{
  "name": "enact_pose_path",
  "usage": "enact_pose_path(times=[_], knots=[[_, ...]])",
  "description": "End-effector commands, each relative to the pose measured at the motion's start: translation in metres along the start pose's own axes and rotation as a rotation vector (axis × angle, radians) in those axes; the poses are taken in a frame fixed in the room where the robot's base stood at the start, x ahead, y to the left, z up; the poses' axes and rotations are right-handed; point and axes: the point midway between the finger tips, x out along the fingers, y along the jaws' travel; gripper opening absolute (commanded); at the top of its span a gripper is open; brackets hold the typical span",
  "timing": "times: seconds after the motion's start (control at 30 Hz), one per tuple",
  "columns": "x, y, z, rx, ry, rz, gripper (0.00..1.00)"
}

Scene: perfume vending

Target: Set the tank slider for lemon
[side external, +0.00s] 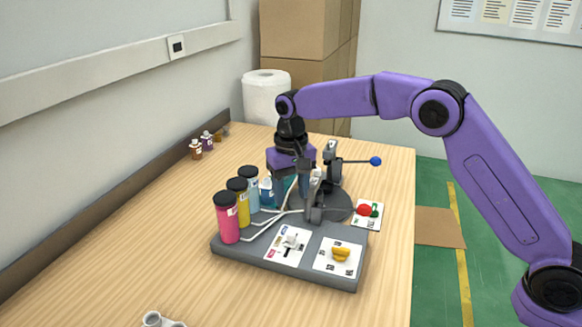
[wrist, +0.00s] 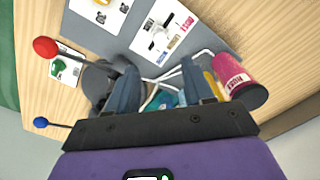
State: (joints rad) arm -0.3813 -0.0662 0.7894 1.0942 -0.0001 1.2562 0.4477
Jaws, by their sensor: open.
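The tank slider (side external: 291,241) has a white knob on a white card at the front of the grey machine base. The card carries blue, yellow and pink labels along its left side. It also shows in the wrist view, where the slider card (wrist: 163,32) has a pink ROSE label and a yellowish LEMON label. I cannot tell exactly which label the knob lines up with. My gripper (side external: 288,188) points down over the back of the machine, behind the slider and apart from it. In the wrist view my gripper (wrist: 161,90) has its fingers apart with nothing gripped.
Pink (side external: 228,218), yellow (side external: 239,203) and light blue (side external: 250,189) tanks stand left of the slider with pale tubes. The table's left side is mostly clear.

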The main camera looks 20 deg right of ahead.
Motion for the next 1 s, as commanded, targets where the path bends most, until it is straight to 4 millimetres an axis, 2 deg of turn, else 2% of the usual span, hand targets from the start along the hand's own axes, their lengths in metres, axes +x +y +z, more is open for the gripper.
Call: enact_pose_path(times=[0.03, 0.2, 0.4, 1.0], knots=[[-0.011, 0.000, -0.001, 0.000, 0.004, -0.002, 0.52], [-0.040, 0.000, -0.001, 0.000, 0.004, -0.002, 0.52], [-0.058, 0.000, 0.000, 0.000, 0.001, -0.001, 0.52], [-0.061, 0.000, 0.000, -0.001, 0.000, 0.000, 0.52]])
